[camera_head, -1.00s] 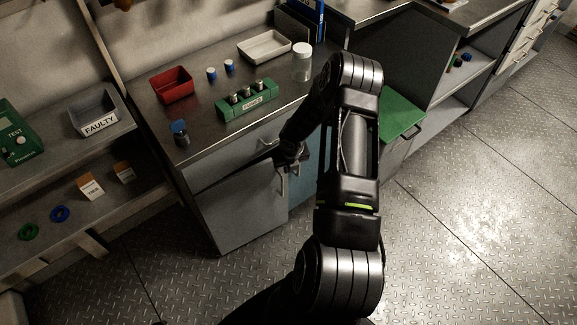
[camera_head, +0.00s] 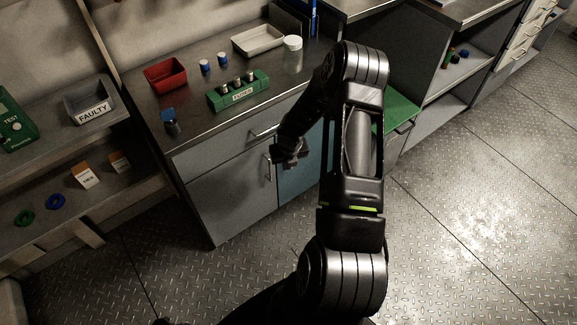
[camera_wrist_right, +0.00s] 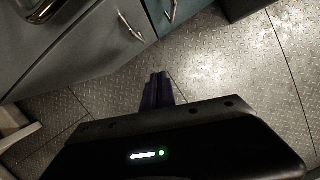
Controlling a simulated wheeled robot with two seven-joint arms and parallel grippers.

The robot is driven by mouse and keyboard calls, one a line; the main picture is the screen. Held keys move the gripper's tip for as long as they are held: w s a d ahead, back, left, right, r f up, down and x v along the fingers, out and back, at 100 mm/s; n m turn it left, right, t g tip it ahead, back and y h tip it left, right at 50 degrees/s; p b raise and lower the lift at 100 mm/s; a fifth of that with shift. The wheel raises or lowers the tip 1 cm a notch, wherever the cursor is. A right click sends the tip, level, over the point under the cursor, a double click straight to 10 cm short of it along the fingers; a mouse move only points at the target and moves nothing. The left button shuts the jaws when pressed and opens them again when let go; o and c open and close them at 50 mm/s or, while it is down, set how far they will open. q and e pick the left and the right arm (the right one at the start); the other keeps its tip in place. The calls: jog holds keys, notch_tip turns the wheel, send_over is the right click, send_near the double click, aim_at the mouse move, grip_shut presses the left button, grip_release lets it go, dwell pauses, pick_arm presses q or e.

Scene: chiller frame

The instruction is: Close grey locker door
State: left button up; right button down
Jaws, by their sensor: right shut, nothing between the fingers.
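The grey locker door (camera_head: 225,200) is the left door of the low cabinet under the worktop. It looks flush with the cabinet front, with no gap visible at its top edge. Its handle (camera_head: 268,168) is upright near its right edge. In the right wrist view the door (camera_wrist_right: 85,50) and its handle (camera_wrist_right: 130,25) show at upper left. My right gripper (camera_head: 277,156) is shut and empty, in front of the door's right edge close to the handle. Its fingers (camera_wrist_right: 158,77) point at the floor gap in front in the wrist view. My left gripper is not in view.
A teal door (camera_head: 300,170) adjoins on the right, partly behind my arm. A drawer with a handle (camera_head: 263,133) is above. The worktop holds a red bin (camera_head: 165,76), a green rack (camera_head: 238,94) and a white tray (camera_head: 258,40). The metal floor (camera_head: 470,220) is clear.

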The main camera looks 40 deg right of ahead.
jog(key=d+p+v, duration=0.1)
jog(key=v, duration=0.6)
jog(key=shift+a+r, duration=0.4)
jog(key=shift+a, duration=0.1)
jog(key=a+f+m+t+y, duration=0.1)
jog(key=a+f+m+y, duration=0.1)
jog(key=a+m, duration=0.9)
jog(key=a+f+m+t+y, duration=0.1)
jog(key=a+f+m+y, duration=0.15)
jog(key=a+m, duration=0.9)
jog(key=s+a+f+m+g, duration=0.1)
jog(key=s+a+m, duration=0.3)
jog(key=s+a, duration=0.4)
jog(key=s+a+f+m+g+y, duration=0.1)
jog(key=s+a+m, duration=0.4)
jog(key=a, duration=0.5)
jog(key=s+f+g, duration=0.1)
jog(key=s, duration=0.1)
jog(key=shift+s+g, duration=0.4)
jog(key=shift+a, duration=0.1)
